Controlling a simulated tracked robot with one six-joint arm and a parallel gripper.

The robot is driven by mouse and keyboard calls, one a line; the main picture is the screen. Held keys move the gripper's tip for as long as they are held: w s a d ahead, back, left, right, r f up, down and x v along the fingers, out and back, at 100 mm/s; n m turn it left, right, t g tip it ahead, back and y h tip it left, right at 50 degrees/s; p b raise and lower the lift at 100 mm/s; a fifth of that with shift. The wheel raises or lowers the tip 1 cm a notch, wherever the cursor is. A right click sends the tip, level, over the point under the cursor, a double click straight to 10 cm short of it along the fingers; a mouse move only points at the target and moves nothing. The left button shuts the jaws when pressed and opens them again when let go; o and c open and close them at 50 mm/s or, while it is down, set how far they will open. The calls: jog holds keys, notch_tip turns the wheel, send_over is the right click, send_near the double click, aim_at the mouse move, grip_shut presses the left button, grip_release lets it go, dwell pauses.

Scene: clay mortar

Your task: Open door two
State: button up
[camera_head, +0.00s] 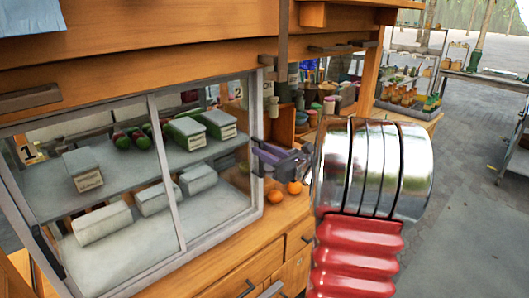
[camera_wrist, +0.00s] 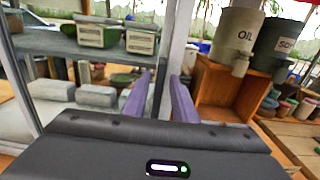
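The glass-fronted cabinet has a grey-framed door (camera_head: 262,120) with its right upright near the middle of the head view. A label "2" (camera_head: 238,92) shows at its upper right, and a label "1" (camera_head: 26,152) at the far left. A small dark handle (camera_head: 257,158) sits on the right upright. My gripper (camera_head: 268,155) is right beside this upright at handle height. In the wrist view its two purple fingers (camera_wrist: 160,100) are apart, with the grey upright (camera_wrist: 178,50) showing between them. I cannot tell whether they touch the handle. The door looks shut.
Behind the glass are shelves with labelled boxes (camera_head: 215,124) and white blocks (camera_head: 101,223). Right of the door stand a wooden cubby (camera_wrist: 222,92), an "OIL" container (camera_wrist: 237,38) and oranges (camera_head: 294,188). Wooden drawers (camera_head: 245,280) lie below.

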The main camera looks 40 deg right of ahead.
grip_shut()
dwell(0.3)
jog(key=shift+a, duration=0.1)
